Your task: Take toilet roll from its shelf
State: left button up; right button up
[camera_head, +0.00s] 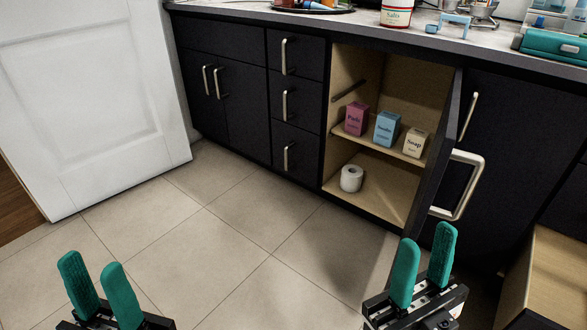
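The white toilet roll (351,178) stands upright on the lower shelf (382,184) of an open cabinet, near its front left edge. My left gripper (93,279) is at the bottom left, over the floor, with a gap between its green fingers and nothing in it. My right gripper (425,258) is at the bottom right, in front of the open cabinet door, also empty with its fingers apart. Both are well away from the roll.
The dark cabinet door (435,150) stands open on the right with a big handle (467,186). Pink (357,118), blue (387,128) and cream (415,142) boxes stand on the upper shelf. The tiled floor (245,235) is clear. A white door (95,90) is at left.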

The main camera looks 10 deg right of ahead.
aim_at(351, 175)
jog(key=i+j+u, duration=0.55)
jog(key=i+u, duration=0.3)
jog(key=i+z, duration=0.35)
jog(key=i+j+z, duration=0.15)
jog(key=i+z, duration=0.2)
jog(key=i+l+z, duration=0.1)
jog(key=i+z, duration=0.6)
jog(key=z, duration=0.15)
jog(key=i+j+z, duration=0.15)
jog(key=i+z, duration=0.25)
jog(key=i+j+z, duration=0.2)
jog(key=z, duration=0.2)
jog(key=i+j, duration=0.05)
jog(key=i, duration=0.05)
